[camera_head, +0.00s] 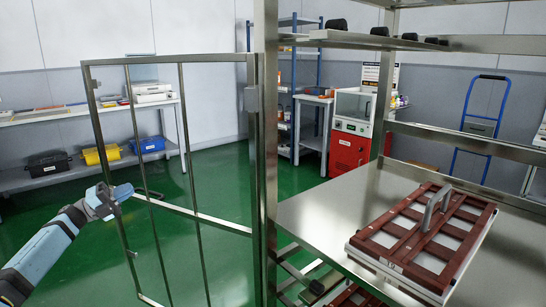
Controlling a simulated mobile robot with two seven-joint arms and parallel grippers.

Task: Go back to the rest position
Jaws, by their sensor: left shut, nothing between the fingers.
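My left gripper (119,195) shows at the end of the blue and grey arm that comes in from the lower left. It is shut and appears empty. It is close to the metal frame door (90,95), near its left upright; I cannot tell whether it touches. The door stands swung open to the left of a metal rack (267,130). My right gripper is not in view.
A brown slatted tray with a grey handle (440,212) lies on the rack's metal shelf (310,212). A bench (30,118) with black, yellow and blue bins stands at the back left. A red cabinet (348,150) and a blue hand truck (462,110) stand behind. Green floor (225,270) is clear beyond the door.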

